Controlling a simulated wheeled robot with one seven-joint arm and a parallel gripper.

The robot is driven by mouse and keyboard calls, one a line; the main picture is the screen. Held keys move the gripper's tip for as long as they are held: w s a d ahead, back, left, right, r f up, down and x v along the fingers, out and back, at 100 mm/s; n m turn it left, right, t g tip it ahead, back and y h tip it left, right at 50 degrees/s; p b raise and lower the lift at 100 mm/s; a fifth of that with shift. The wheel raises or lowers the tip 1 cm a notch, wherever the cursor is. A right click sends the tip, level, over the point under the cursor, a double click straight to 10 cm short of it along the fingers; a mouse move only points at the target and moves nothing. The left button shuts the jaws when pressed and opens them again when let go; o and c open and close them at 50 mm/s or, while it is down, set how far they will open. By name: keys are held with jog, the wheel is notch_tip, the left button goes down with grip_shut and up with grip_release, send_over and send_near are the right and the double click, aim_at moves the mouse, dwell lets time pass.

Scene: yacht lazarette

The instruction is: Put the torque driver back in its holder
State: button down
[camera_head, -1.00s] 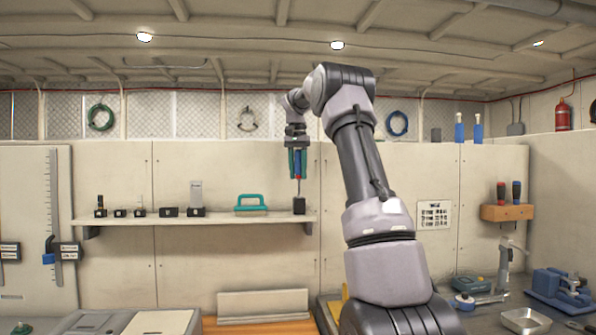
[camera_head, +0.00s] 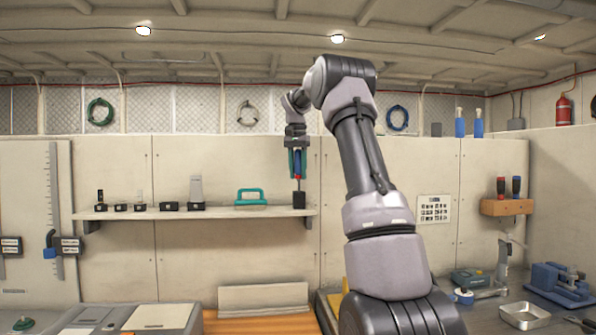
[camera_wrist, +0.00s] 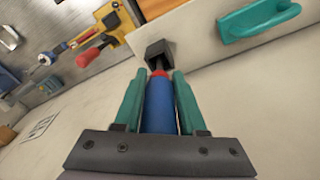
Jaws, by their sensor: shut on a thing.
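The torque driver has a blue handle with a red collar; it shows in the wrist view (camera_wrist: 160,105) and upright in the head view (camera_head: 297,163). My gripper (camera_head: 297,172) is shut on its handle, with teal fingers on both sides. The holder is a small black block (camera_head: 299,200) at the right end of the wall shelf, directly below the driver. In the wrist view the holder (camera_wrist: 158,52) sits just past the red collar.
The shelf (camera_head: 225,213) also carries a teal-handled tool (camera_head: 251,197) left of the holder and several black blocks farther left. The wall above the shelf is clear.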

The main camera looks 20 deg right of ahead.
aim_at(297, 152)
jog(key=shift+f, duration=0.25)
jog(key=shift+c, duration=2)
grip_release()
jog(key=shift+r, duration=0.1)
jog(key=r, duration=1)
jog(key=shift+s+a, duration=0.2)
jog(key=shift+a, duration=0.05)
jog(key=shift+r, duration=0.25)
jog(key=shift+s+a, duration=0.1)
jog(key=shift+s, duration=0.05)
